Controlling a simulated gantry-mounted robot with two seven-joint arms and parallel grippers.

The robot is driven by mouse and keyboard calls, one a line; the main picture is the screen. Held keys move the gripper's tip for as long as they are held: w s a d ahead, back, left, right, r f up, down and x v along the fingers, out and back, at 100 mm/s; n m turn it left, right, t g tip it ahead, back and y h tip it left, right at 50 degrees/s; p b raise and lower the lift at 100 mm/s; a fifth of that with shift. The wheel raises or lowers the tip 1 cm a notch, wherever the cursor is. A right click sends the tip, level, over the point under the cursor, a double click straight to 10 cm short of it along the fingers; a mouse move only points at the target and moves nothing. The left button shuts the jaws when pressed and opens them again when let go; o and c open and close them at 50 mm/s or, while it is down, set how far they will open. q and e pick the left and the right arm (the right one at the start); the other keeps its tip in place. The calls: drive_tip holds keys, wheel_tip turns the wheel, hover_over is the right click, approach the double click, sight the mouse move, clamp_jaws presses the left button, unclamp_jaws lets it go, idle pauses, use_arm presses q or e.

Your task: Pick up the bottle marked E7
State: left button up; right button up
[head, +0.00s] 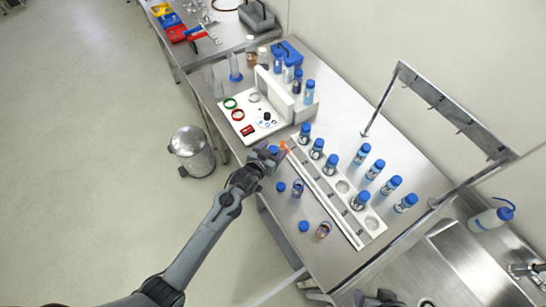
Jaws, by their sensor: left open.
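Several blue-capped bottles stand in the head view; their marks are too small to read, so I cannot tell which is E7. Some stand in the white rack (327,195): a far bottle (305,132), others along it and a near bottle (361,201). A further row stands behind the rack, from one bottle (363,153) to another (405,203). In front of the rack are a small bottle (298,189) and an uncapped one (323,231). My left gripper (275,153) is open above the bench, left of the rack's far end, beside a small orange piece (285,147).
Loose blue caps (303,226) lie at the bench's front. A white instrument (257,113) stands beyond the rack. A metal frame (435,105) rises behind the bottles. A sink (465,265) and wash bottle (489,220) are right. A bin (192,151) stands on the floor.

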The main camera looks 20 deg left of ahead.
use_arm(q)
drive_tip(key=shift+x, duration=0.9)
drive_tip(key=shift+c, duration=0.5)
drive_tip(key=c, duration=1)
